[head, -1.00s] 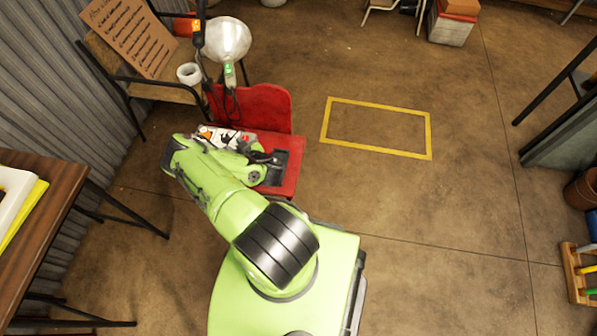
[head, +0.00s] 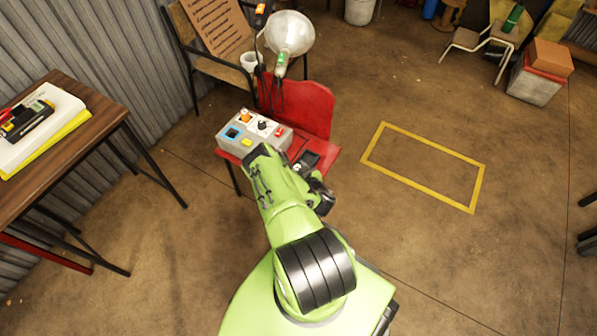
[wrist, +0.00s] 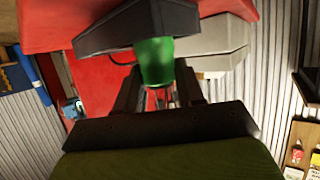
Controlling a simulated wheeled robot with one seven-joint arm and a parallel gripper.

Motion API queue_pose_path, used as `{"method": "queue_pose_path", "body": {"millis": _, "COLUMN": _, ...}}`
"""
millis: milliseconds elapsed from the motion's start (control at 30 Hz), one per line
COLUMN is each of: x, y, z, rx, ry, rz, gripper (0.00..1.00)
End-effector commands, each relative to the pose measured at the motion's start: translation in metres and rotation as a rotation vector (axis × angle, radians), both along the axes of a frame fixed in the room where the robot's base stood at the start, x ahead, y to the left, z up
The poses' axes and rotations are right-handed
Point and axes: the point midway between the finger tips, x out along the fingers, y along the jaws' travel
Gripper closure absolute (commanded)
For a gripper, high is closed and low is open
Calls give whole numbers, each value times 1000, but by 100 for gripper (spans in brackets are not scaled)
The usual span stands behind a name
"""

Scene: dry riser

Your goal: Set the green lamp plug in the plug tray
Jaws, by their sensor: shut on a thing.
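The green lamp plug (wrist: 155,62) is between the two dark fingers of my gripper (wrist: 158,75) in the wrist view; the gripper is shut on it. A dark tray-like block (wrist: 135,27), which looks like the plug tray, lies directly beyond the plug and overlaps it in view. I cannot tell whether plug and tray touch. In the head view the black plug tray (head: 309,160) sits at the right of the red chair seat. My gripper (head: 320,196) is a dark shape close to the tray's near side, and the plug is not distinguishable there.
A grey control box (head: 255,132) with coloured buttons stands on the red chair (head: 306,108), left of the tray. A silver lamp (head: 290,33) with hanging cords is behind. A wooden table (head: 95,112) stands at left. Floor around the yellow rectangle (head: 425,167) is clear.

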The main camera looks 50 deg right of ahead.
Motion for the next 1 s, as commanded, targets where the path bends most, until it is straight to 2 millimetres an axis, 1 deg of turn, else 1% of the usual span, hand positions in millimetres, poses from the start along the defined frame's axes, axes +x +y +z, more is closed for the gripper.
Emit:
{"method": "queue_pose_path", "body": {"millis": 33, "x": 0, "y": 0, "z": -3, "rx": -1, "ry": -2, "rz": 0, "gripper": 93}}
{"method": "queue_pose_path", "body": {"millis": 200, "x": 0, "y": 0, "z": 0, "rx": -1, "ry": -1, "rz": 0, "gripper": 93}}
{"method": "queue_pose_path", "body": {"millis": 300, "x": 0, "y": 0, "z": -3, "rx": -1, "ry": -1, "rz": 0, "gripper": 93}}
{"method": "queue_pose_path", "body": {"millis": 333, "x": 0, "y": 0, "z": -3, "rx": -1, "ry": -1, "rz": 0, "gripper": 59}}
{"method": "queue_pose_path", "body": {"millis": 467, "x": 0, "y": 0, "z": -3, "rx": -1, "ry": -1, "rz": 0, "gripper": 40}}
{"method": "queue_pose_path", "body": {"millis": 500, "x": 0, "y": 0, "z": -3, "rx": -1, "ry": -1, "rz": 0, "gripper": 37}}
{"method": "queue_pose_path", "body": {"millis": 733, "x": 0, "y": 0, "z": -2, "rx": -1, "ry": -1, "rz": 0, "gripper": 37}}
{"method": "queue_pose_path", "body": {"millis": 800, "x": 0, "y": 0, "z": 1, "rx": -1, "ry": -1, "rz": -1, "gripper": 37}}
{"method": "queue_pose_path", "body": {"millis": 867, "x": -9, "y": 4, "z": 5, "rx": 2, "ry": 1, "rz": -4, "gripper": 37}}
{"method": "queue_pose_path", "body": {"millis": 967, "x": -27, "y": 15, "z": 17, "rx": 3, "ry": 2, "rz": -7, "gripper": 37}}
{"method": "queue_pose_path", "body": {"millis": 1000, "x": -37, "y": 20, "z": 21, "rx": 4, "ry": 4, "rz": -7, "gripper": 37}}
